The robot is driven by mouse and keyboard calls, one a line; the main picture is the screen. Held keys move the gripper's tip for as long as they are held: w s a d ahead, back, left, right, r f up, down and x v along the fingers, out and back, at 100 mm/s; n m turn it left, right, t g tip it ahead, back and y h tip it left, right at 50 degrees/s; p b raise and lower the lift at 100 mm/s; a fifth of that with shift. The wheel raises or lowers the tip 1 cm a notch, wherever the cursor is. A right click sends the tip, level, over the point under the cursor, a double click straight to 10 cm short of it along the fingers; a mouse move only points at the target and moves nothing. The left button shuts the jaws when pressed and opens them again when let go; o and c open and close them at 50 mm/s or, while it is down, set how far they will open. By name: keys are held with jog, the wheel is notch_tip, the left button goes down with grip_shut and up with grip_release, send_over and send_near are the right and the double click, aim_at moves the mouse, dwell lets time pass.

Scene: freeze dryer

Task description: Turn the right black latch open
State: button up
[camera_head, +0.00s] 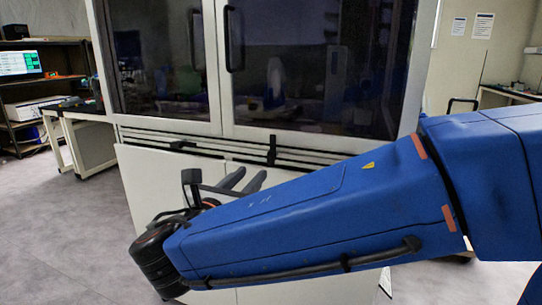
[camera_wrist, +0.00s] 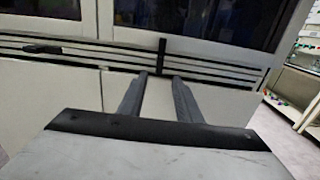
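The right black latch (camera_head: 272,149) stands upright across the slatted black-and-white strip under the dryer's glass doors. It also shows in the wrist view (camera_wrist: 161,56) as a short vertical bar. A second black latch (camera_wrist: 42,49) lies flat to the left in the wrist view. My gripper (camera_head: 253,177) is in front of the white lower panel, below and a little left of the right latch in the head view. In the wrist view my gripper (camera_wrist: 159,78) is open and empty, and the latch's lower end lines up with the gap between the fingertips. They appear apart.
The freeze dryer's glass doors (camera_head: 310,70) are above, with a black vertical handle (camera_head: 234,40). White lower panels (camera_head: 150,185) are below the strip. A shelf with a monitor (camera_head: 20,63) stands at the far left. Floor is clear at left.

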aim_at(269, 157)
jog(key=x, duration=1.4)
grip_shut()
